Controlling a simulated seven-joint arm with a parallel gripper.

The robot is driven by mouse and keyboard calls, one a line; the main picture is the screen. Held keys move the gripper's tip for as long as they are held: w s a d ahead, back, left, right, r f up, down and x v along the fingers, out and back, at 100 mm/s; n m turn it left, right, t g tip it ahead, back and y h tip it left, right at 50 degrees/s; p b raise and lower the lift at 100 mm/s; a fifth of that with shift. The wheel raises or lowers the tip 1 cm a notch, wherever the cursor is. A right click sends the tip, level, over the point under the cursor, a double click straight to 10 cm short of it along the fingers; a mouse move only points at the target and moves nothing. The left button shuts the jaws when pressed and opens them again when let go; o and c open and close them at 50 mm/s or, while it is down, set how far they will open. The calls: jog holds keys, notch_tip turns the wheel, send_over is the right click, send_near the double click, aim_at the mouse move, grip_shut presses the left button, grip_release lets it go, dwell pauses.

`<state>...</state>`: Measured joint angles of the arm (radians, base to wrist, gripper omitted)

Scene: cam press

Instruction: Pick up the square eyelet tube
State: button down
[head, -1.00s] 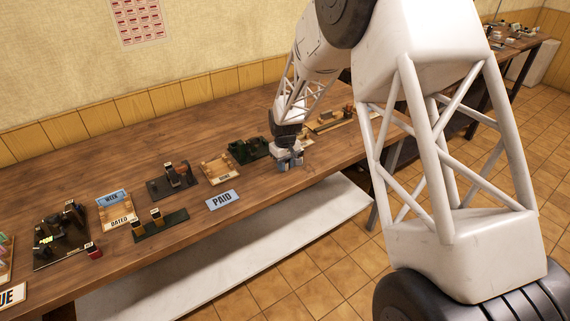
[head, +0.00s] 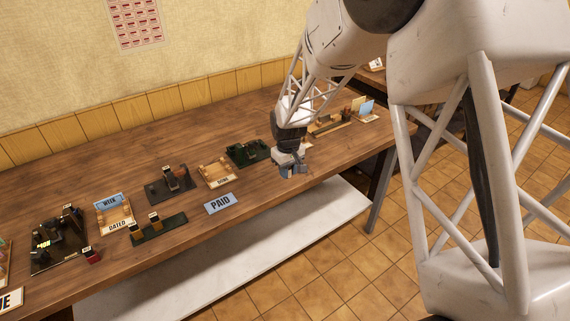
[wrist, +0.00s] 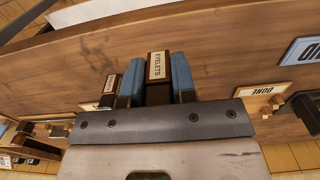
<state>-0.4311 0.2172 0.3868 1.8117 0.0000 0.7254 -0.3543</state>
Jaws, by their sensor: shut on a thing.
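My gripper (wrist: 160,92) has two blue fingers and shows in the wrist view from behind its grey plate. It is shut on a dark tube with a brown rim and a white label reading EYELETS (wrist: 157,66), upright between the fingers. The tube's lower part is hidden by the gripper plate. In the head view my gripper (head: 291,172) is at the front part of the bench, right of the PAID sign; the tube cannot be made out there.
A second labelled tube (wrist: 110,88) stands just left of the fingers in the wrist view. In the head view a PAID sign (head: 219,203), a wooden tray (head: 216,172) and a green holder (head: 248,153) lie left of my gripper. The bench's front edge is close.

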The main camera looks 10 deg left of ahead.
jog(key=s+d, duration=0.3)
jog(key=s, duration=0.5)
jog(key=shift+s+d+r, duration=0.3)
jog(key=shift+d+r, duration=0.1)
dwell(0.4)
